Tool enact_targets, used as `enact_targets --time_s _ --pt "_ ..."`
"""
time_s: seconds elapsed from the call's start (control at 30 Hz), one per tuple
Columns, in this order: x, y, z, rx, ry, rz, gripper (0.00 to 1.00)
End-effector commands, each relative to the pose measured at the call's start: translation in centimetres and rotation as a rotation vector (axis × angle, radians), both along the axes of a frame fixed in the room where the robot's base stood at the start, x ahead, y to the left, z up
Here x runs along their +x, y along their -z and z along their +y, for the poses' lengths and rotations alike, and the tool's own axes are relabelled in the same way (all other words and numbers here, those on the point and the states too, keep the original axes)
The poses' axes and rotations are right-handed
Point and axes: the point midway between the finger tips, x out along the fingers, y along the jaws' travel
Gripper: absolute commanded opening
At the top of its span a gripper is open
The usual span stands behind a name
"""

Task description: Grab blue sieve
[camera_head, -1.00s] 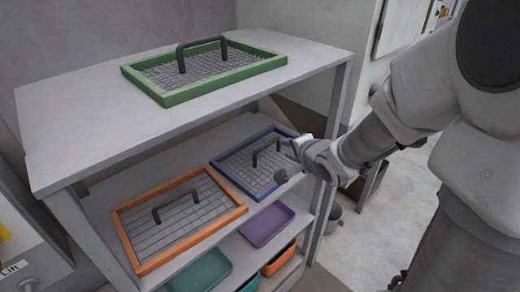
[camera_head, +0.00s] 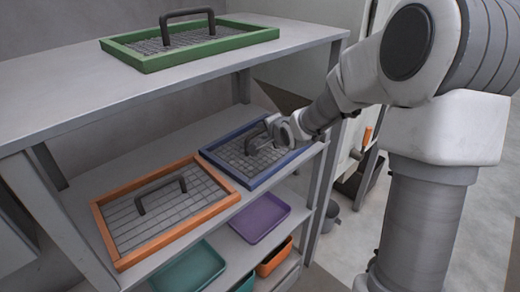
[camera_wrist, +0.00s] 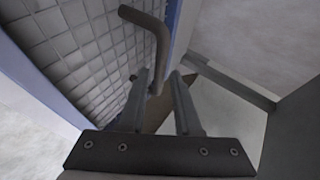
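The blue sieve (camera_head: 226,172), a blue frame around grey mesh with a dark U-shaped handle (camera_head: 251,144), lies on the middle shelf. My gripper (camera_head: 272,125) is over its far right part, close to the handle. In the wrist view the blue frame (camera_wrist: 47,88) and mesh fill the left side. The handle (camera_wrist: 158,50) reaches down toward the fingertips of my gripper (camera_wrist: 164,75). The two fingers are apart with a gap between them. I cannot tell whether the handle lies between them or touches one.
An orange sieve (camera_head: 112,235) lies to the left on the same shelf. A green sieve (camera_head: 150,64) is on the top surface (camera_head: 60,95), which overhangs the shelf. Purple (camera_head: 262,216), teal (camera_head: 190,268) and orange bins (camera_head: 275,260) sit lower. Shelf posts stand near my arm.

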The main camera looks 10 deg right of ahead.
Motion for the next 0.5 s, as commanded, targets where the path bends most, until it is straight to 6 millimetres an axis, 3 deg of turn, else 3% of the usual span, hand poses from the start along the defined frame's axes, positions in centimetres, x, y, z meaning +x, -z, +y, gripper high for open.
enact_targets --time_s 0.2,0.47,0.5 --pt "2.2 1.5 0.4 0.001 0.001 0.0 0.32" --pt "2.4 1.5 0.4 0.001 0.001 0.0 0.32" --pt "2.4 1.5 0.4 0.001 0.001 0.0 0.27"
